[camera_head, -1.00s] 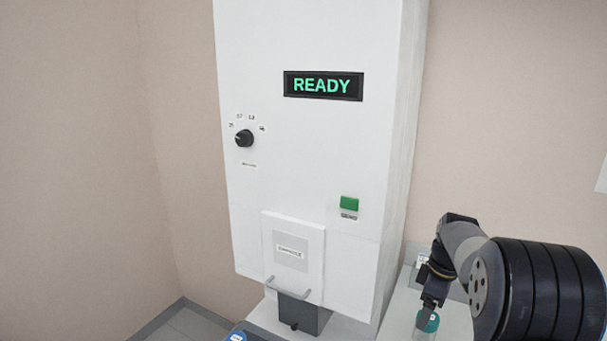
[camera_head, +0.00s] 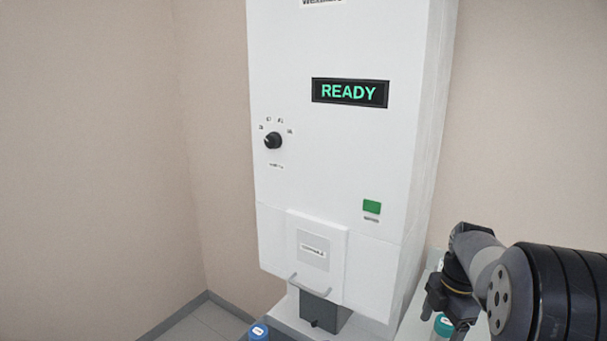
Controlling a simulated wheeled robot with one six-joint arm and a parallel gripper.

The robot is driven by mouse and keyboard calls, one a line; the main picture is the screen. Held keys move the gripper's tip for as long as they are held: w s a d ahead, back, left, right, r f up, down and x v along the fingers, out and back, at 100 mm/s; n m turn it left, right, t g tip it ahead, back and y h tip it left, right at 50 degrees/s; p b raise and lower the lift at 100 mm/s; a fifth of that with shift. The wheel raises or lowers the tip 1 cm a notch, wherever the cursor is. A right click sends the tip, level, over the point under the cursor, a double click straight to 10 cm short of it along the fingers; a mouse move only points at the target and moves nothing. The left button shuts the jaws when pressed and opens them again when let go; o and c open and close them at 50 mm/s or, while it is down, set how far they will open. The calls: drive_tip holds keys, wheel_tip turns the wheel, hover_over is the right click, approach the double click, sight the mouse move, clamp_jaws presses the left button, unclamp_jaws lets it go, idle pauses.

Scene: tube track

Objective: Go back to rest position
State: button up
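My gripper (camera_head: 448,318) is at the lower right, at the end of my dark arm, pointing down. It is small and dark, and I cannot make out whether its fingers are apart. A teal-capped container (camera_head: 443,325) shows just below and beside the gripper, partly cut off by the picture's bottom edge. I cannot tell whether the gripper touches it.
A tall white machine (camera_head: 340,150) with a lit READY display (camera_head: 350,92), a black knob (camera_head: 273,141), a green button (camera_head: 371,206) and a shut hatch (camera_head: 318,262) stands ahead. A blue-capped container (camera_head: 259,331) is at the bottom.

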drive_tip(key=shift+s+a+r+n, duration=0.1)
drive_tip(key=shift+s+a+n, duration=0.05)
drive_tip(key=shift+s+n, duration=0.15)
drive_tip(key=shift+a+f, duration=0.1)
drive_tip(key=shift+f, duration=0.1)
drive_tip(key=shift+f+b, duration=0.3)
drive_tip(key=shift+b, duration=0.05)
